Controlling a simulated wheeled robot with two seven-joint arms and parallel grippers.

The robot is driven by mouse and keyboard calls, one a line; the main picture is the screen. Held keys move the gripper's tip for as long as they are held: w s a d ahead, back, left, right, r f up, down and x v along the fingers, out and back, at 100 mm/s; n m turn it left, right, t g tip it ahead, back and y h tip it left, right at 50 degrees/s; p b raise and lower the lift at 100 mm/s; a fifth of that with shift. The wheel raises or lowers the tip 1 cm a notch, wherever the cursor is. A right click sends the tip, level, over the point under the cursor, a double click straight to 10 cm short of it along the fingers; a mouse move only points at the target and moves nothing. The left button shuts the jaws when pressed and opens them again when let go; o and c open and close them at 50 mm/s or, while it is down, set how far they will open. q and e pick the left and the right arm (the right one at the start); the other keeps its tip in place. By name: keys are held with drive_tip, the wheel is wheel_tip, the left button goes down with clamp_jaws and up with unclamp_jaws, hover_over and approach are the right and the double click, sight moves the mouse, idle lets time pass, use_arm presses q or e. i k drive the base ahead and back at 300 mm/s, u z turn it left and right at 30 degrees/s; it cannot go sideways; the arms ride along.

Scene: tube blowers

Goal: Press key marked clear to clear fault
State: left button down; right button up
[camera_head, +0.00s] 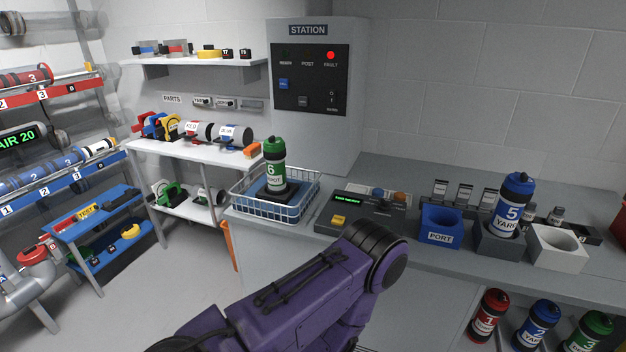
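The STATION cabinet (349,112) stands against the back wall. On the bench below, a dark console (352,216) has a green lit display (347,199) and a yellow key (339,219). The lettering on the keys is too small to read, so I cannot tell which is marked clear. One purple arm of mine crosses the lower middle; neither gripper shows.
A wire basket (240,203) holding a green bottle (274,165) stands left of the console. A blue PORT holder (440,224), a blue bottle (511,206) in a grey holder and a white holder (558,249) stand right. My arm overlaps the bench's front edge.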

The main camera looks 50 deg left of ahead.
sight(336, 219)
drive_tip(key=u, duration=1.1)
drive_tip(key=i, duration=0.5)
drive_tip(key=u, duration=0.05)
